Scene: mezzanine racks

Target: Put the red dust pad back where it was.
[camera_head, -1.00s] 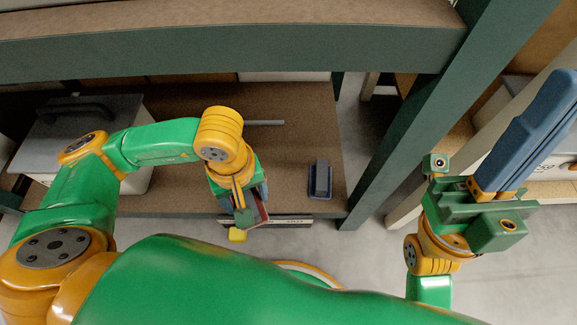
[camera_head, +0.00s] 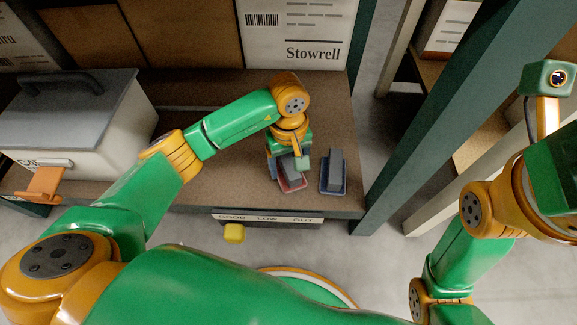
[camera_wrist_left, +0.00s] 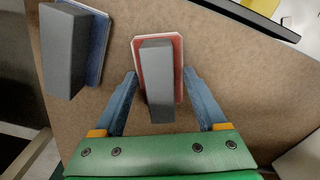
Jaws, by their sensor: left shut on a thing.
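The red dust pad (camera_head: 291,184) is a red plate with a grey block-like handle on top. It is at the front right of the brown shelf board (camera_head: 225,165), left of a blue pad (camera_head: 334,190) of the same form. My left gripper (camera_head: 287,168) is shut on the red pad from above. In the left wrist view its blue fingers (camera_wrist_left: 160,75) flank the grey handle, over the red plate (camera_wrist_left: 179,60). I cannot tell whether the pad touches the board. Of my right arm, the wrist shows at the right edge; its fingers are out of view.
A lidded grey box (camera_head: 70,110) stands on the shelf at left. Cartons (camera_head: 297,35) stand behind. A green upright (camera_head: 430,110) rises at right. The board's middle is clear.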

